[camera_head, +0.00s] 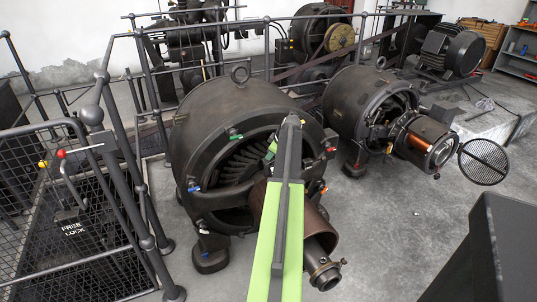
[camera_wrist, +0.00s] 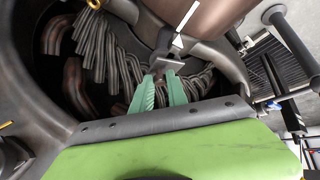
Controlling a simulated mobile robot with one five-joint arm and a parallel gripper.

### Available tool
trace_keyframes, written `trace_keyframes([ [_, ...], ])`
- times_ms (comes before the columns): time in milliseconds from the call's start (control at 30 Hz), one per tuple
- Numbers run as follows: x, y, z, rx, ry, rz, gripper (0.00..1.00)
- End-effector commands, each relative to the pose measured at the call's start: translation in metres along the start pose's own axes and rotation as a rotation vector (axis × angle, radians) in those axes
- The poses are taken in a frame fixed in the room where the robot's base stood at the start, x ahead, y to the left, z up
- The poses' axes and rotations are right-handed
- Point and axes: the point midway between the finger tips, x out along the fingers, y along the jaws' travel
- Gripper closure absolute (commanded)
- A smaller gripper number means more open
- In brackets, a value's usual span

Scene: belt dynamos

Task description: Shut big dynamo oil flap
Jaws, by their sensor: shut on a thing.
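The big dynamo (camera_head: 215,110) is a dark round machine with an open front, in the middle of the head view. In the head view my green arm reaches to the dynamo's open front, and my gripper (camera_head: 271,149) is partly hidden there. The plate cannot be made out in that view.
A smaller dynamo (camera_head: 350,95) stands to the right, with a round mesh disc (camera_head: 484,161) beside it. Metal railings (camera_head: 117,150) and a mesh gate stand at the left. A brown cylinder (camera_head: 322,232) and shaft project from the big dynamo's front.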

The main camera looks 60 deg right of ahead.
Motion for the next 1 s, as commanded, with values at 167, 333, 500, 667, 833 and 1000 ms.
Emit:
trace_keyframes([
  [167, 0.007, 0.005, 0.010, 0.069, 0.075, -0.085, 1.00],
  [333, 0.010, 0.006, 0.014, 0.118, 0.133, -0.147, 1.00],
  [500, 0.011, 0.007, 0.017, 0.150, 0.170, -0.187, 1.00],
  [667, 0.010, 0.008, 0.017, 0.165, 0.187, -0.206, 1.00],
  [833, 0.010, 0.007, 0.017, 0.170, 0.194, -0.214, 1.00],
  [1000, 0.010, 0.007, 0.017, 0.170, 0.195, -0.214, 1.00],
])
